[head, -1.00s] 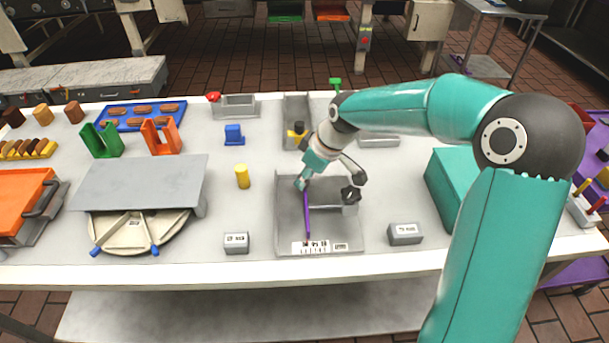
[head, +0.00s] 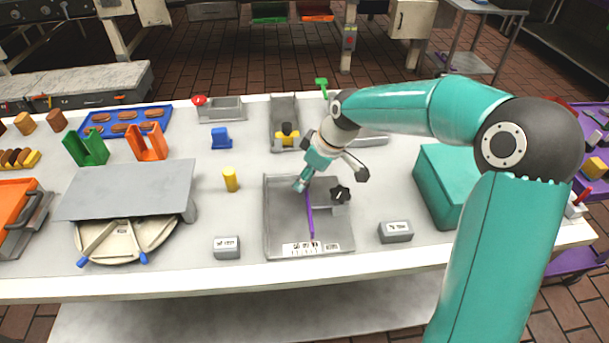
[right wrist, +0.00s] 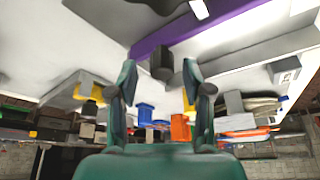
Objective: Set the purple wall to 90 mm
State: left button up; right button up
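The purple wall (head: 310,218) stands inside a grey tray (head: 267,225) in the head view, running from back to front. Its front end is over the right part of a white scale strip (head: 298,249), whose numbers are too small to read. My right gripper (head: 301,185) is low at the wall's back end. In the right wrist view the fingers (right wrist: 158,85) are apart, with a dark block (right wrist: 162,62) beside the purple wall (right wrist: 230,30) just beyond and between their tips. I cannot tell whether they touch it. My left gripper is not in view.
A black knob (head: 340,194) is at the tray's right side. Small grey labelled blocks stand left (head: 227,247) and right (head: 396,232) of the tray. A yellow cylinder (head: 230,179) is to the left, a teal box (head: 440,180) to the right.

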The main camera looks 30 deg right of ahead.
jog(key=shift+r, duration=0.1)
jog(key=v, duration=1.1)
jog(key=shift+r, duration=0.35)
jog(key=shift+s, duration=0.2)
